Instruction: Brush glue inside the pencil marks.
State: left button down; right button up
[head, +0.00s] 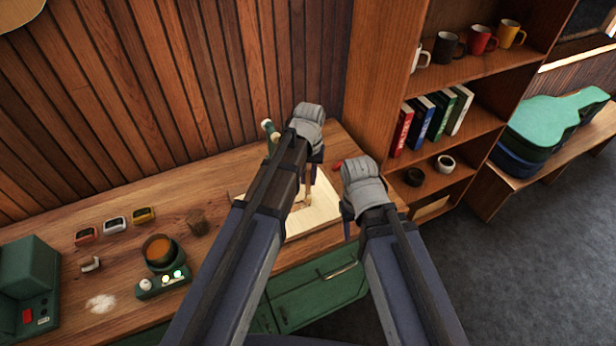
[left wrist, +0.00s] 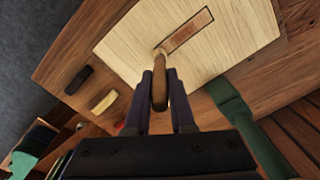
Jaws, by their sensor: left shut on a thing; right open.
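A pale wooden board (head: 322,213) lies on the workbench and fills the upper part of the left wrist view (left wrist: 125,45). My left gripper (head: 309,164) is shut on a brush with a brown wooden handle (left wrist: 160,92). The brush's pale tip is at the lower-left end of the rectangle; I cannot tell if it touches. My right gripper (head: 347,213) is open and empty beside the board's right side. A glue pot (head: 160,252) with amber contents stands at left.
A shelf (head: 455,130) stands close at right. Bench front-left holds white powder (head: 101,303).

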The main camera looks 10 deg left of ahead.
pick_arm(q)
jog(key=s+a, duration=0.4)
jog(key=a, duration=0.2)
jog(key=shift+s+a, duration=0.15)
dwell(0.7)
jog(key=s+a, duration=0.2)
jog(key=a, duration=0.1)
dwell(0.4)
notch_tip(320, 180, up, 6)
jog(key=p, duration=0.6)
dwell(0.4)
notch_tip(320, 180, up, 3)
jog(key=p, duration=0.3)
